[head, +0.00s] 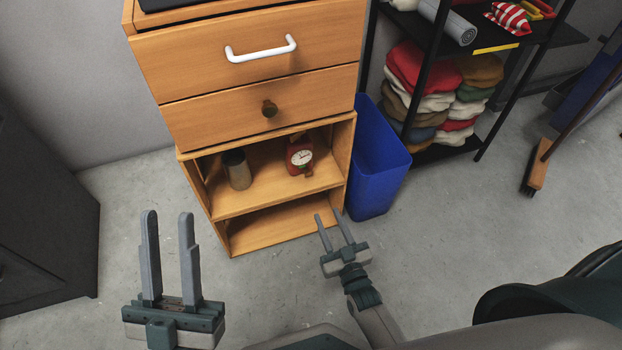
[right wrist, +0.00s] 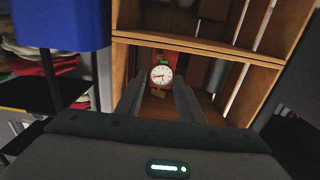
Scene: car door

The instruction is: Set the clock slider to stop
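A small red clock (head: 300,156) with a round white dial stands on the open shelf of the wooden cabinet (head: 265,203). In the right wrist view the clock (right wrist: 161,75) shows its dial and hands between my fingers, farther off. A small green patch sits above the dial; I cannot make out the slider's setting. My right gripper (head: 330,218) is open and empty, in front of the cabinet, below and right of the clock, apart from it. It also shows in the right wrist view (right wrist: 158,88). My left gripper (head: 168,228) is open and empty over the floor at left.
A grey-brown cylinder (head: 237,169) stands left of the clock on the same shelf. Drawers (head: 268,108) are above the open shelf. A blue bin (head: 377,165) stands right of the cabinet, beside a black rack (head: 430,152) with folded cloths. Floor in front is clear.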

